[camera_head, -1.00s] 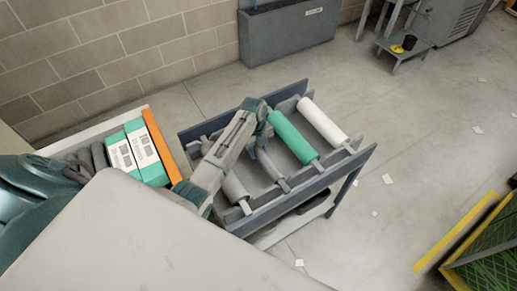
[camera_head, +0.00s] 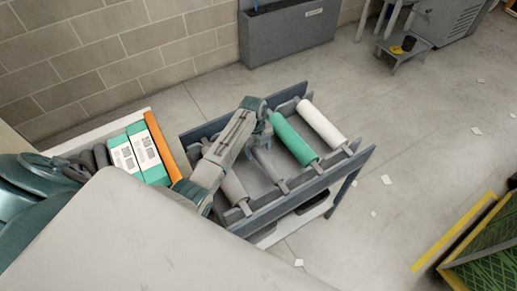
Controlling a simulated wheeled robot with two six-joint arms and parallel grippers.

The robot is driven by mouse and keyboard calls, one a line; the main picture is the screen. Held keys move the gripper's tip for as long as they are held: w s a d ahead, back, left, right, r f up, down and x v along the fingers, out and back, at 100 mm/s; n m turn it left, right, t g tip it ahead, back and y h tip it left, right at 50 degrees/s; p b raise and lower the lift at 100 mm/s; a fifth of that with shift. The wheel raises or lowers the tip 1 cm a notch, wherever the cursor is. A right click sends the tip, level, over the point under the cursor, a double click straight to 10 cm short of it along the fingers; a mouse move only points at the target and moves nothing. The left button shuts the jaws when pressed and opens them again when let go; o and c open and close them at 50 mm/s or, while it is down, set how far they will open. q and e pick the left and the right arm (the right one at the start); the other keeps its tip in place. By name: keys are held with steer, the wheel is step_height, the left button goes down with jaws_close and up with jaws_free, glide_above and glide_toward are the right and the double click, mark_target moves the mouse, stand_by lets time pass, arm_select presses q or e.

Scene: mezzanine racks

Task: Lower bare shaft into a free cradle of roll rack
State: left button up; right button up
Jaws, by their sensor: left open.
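The roll rack (camera_head: 318,184) is a dark grey-blue frame with notched side rails in the middle of the view. A thin grey bare shaft (camera_head: 271,169) lies across it, between a grey roll (camera_head: 234,188) and a green roll (camera_head: 293,139). A white roll (camera_head: 322,122) lies to the right of the green one. My left gripper (camera_head: 258,142) is over the far half of the rack, at the shaft's far end. It is open; its fingers are mostly hidden by my arm. Whether the shaft's far end is seated cannot be told. My right gripper is not in view.
A white-edged surface on the left holds green and white boxes (camera_head: 140,155) and an orange board (camera_head: 161,147). A grey bin (camera_head: 288,32) stands by the block wall. A yellow-framed green mesh crate (camera_head: 488,253) is at lower right. The floor right of the rack is mostly clear.

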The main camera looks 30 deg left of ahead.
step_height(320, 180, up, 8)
steer(key=p, duration=0.7)
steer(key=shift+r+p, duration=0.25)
steer(key=shift+p, duration=0.05)
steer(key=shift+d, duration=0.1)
